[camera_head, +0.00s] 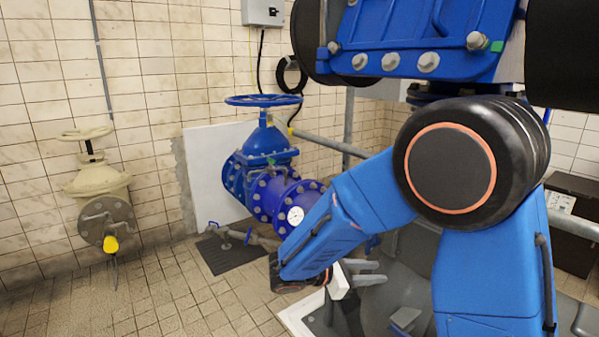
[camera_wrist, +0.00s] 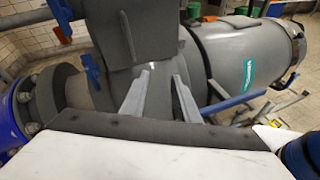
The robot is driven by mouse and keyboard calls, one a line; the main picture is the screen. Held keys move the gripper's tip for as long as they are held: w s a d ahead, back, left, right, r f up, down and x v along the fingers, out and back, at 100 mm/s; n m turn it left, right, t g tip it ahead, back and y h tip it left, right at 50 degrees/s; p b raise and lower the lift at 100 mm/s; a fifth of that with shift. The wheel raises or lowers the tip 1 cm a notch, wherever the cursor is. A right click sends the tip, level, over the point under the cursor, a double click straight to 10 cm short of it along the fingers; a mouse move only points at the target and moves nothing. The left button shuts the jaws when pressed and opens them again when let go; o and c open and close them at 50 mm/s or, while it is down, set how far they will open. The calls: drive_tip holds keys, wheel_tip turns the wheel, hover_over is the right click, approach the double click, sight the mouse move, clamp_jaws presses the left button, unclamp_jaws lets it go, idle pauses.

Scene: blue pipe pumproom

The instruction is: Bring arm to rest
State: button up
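My arm, blue with a large black joint, reaches down across the right half of the head view. My gripper (camera_head: 374,272) is at its low end, left of the middle of the grey machinery. Its two grey fingers stand apart with nothing between them. In the wrist view my gripper (camera_wrist: 161,76) shows the same two fingers, open and empty. They point at a large grey pump body (camera_wrist: 230,60) with a teal label. From the wrist view I cannot tell whether the fingers touch the pump.
A blue valve with a handwheel (camera_head: 263,100) and a blue pipe with a gauge (camera_head: 295,214) stand left of my arm. A cream valve (camera_head: 97,185) is on the left wall. A dark box (camera_head: 573,225) stands at the right. The tiled floor at the lower left is clear.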

drive_tip(key=s+d+r+m+g+y, duration=0.3)
drive_tip(key=s+d+m+g+y, duration=0.25)
drive_tip(key=s+d+m, duration=0.65)
drive_tip(key=s+a+r+m+t+y, duration=0.1)
drive_tip(key=s+m+t+y, duration=0.1)
drive_tip(key=s, duration=0.5)
drive_tip(key=s+a+r+m+t+y, duration=0.2)
drive_tip(key=s+m+y, duration=0.3)
drive_tip(key=s, duration=0.3)
drive_tip(key=shift+t+y, duration=0.65)
drive_tip(key=shift+t, duration=0.1)
